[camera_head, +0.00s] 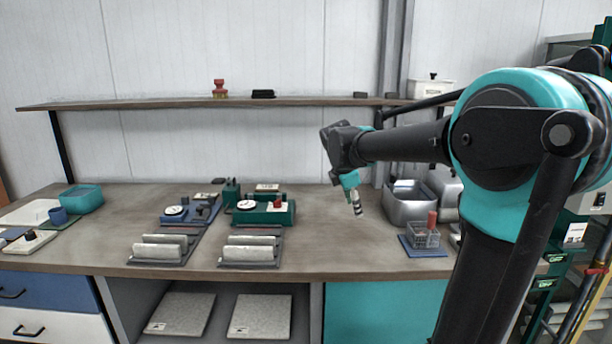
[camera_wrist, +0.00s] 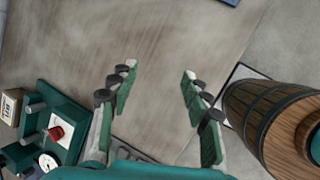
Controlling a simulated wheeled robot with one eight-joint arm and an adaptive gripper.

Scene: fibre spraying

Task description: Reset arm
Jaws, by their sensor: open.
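My gripper (camera_head: 357,208) hangs over the bench (camera_head: 330,250), right of the green device and left of the grey basin. In the wrist view, its two green-padded fingers (camera_wrist: 160,78) are spread wide apart. Only bare bench top shows between the fingertips, and nothing is held. My arm reaches in from the right side of the head view.
The green device (camera_head: 262,210) and a blue device (camera_head: 182,212) stand mid-bench, behind grey-white rolls (camera_head: 252,250). A metal basin (camera_head: 407,202) and a wire basket (camera_head: 424,235) stand right. A brown barrel-like object (camera_wrist: 265,110) shows in the wrist view. A shelf (camera_head: 150,104) runs behind.

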